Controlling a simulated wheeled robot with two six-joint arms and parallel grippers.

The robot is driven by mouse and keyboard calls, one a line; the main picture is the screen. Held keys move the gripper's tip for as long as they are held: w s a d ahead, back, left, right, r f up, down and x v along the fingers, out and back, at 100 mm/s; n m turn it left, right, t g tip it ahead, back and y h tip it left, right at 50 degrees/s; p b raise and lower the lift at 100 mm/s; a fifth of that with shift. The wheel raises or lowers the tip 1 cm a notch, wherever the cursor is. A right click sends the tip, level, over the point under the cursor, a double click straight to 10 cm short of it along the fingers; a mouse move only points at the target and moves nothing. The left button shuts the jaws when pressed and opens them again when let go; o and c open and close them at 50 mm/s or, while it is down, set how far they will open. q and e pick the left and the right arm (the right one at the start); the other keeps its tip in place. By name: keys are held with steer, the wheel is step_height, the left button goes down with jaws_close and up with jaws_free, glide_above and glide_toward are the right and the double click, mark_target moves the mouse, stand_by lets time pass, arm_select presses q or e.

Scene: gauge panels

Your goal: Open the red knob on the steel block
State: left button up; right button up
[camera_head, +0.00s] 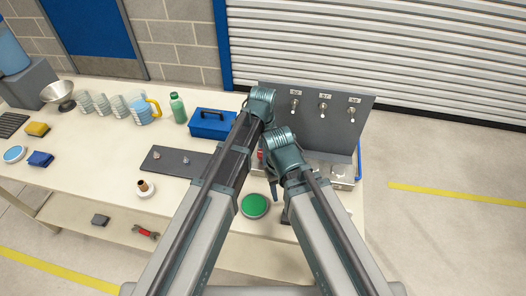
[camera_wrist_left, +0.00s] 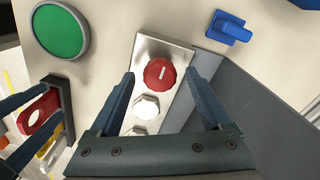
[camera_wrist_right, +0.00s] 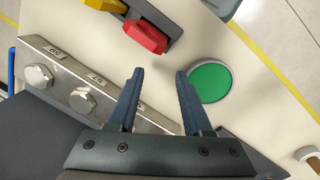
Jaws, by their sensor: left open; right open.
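The red knob (camera_wrist_left: 160,74) with a pale mark on its face sits near one end of the steel block (camera_wrist_left: 148,48) in the left wrist view. My left gripper (camera_wrist_left: 160,82) is open, its fingers on either side of the knob in that view; contact cannot be told. Hex-shaped metal knobs (camera_wrist_left: 146,107) follow along the block. The block also shows in the right wrist view (camera_wrist_right: 60,62), with its red knob out of sight. My right gripper (camera_wrist_right: 158,76) is open and empty over the table, near a red handle (camera_wrist_right: 147,36). In the head view my arms mostly hide the block.
A green disc (camera_head: 254,205) lies on the table, and a yellow handle (camera_wrist_right: 105,5) is beside the red one. A grey upright panel (camera_head: 325,130) with several small valves stands behind the block. A blue handle (camera_wrist_left: 230,30) is near it. A blue toolbox (camera_head: 212,123) stands to the left.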

arm_select(q)
jaws_close()
steer(key=shift+n, duration=0.4)
steer(key=n, duration=1.3)
steer(key=shift+n, duration=2.2)
